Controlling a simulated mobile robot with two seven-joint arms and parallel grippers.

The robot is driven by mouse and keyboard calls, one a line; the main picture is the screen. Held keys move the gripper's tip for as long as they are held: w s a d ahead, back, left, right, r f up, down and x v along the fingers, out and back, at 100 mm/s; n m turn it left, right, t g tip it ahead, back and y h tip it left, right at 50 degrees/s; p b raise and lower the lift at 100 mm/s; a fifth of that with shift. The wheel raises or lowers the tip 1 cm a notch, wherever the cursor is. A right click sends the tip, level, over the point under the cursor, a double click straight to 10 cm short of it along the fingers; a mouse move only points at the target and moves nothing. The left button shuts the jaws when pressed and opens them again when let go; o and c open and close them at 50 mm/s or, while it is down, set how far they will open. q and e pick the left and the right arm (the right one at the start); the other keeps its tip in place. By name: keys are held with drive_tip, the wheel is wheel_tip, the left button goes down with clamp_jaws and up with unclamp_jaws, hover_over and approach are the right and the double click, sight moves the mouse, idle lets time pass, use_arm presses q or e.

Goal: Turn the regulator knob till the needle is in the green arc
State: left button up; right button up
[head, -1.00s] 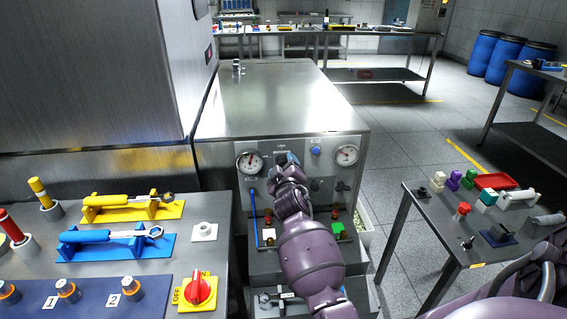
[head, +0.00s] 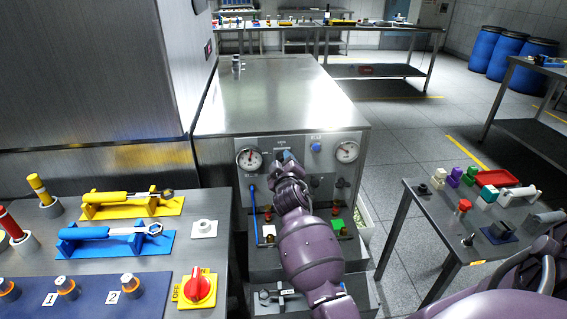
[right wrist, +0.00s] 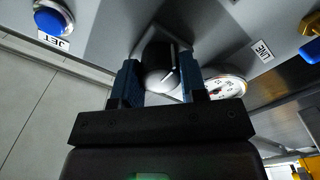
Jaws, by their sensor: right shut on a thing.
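My right gripper (head: 287,158) is at the front panel of the steel cabinet, between the two dials. In the right wrist view its fingers (right wrist: 162,82) are shut on the black regulator knob (right wrist: 160,58), which has a pale line on it. My gripper mostly hides the knob in the head view. The left gauge (head: 249,159) is round and white with a dark needle; it also shows, partly behind a finger, in the right wrist view (right wrist: 228,87). I cannot tell whether the needle lies in a green arc. My left gripper is not in view.
A second gauge (head: 347,151) and a blue button (head: 315,147) are to the right on the panel. Red and green fittings sit below. A tool table with a red switch (head: 199,286) stands left; another table with small parts (head: 466,240) stands right.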

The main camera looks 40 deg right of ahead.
drive_tip(key=shift+n, duration=1.1)
drive_tip(key=shift+r+n+p, duration=0.1)
drive_tip(key=shift+n+p, duration=0.3)
drive_tip(key=shift+n, duration=1.8)
drive_tip(key=shift+n+p, duration=0.3)
drive_tip(key=shift+n, duration=0.3)
drive_tip(key=o, duration=0.7)
drive_tip(key=shift+o, duration=1.1)
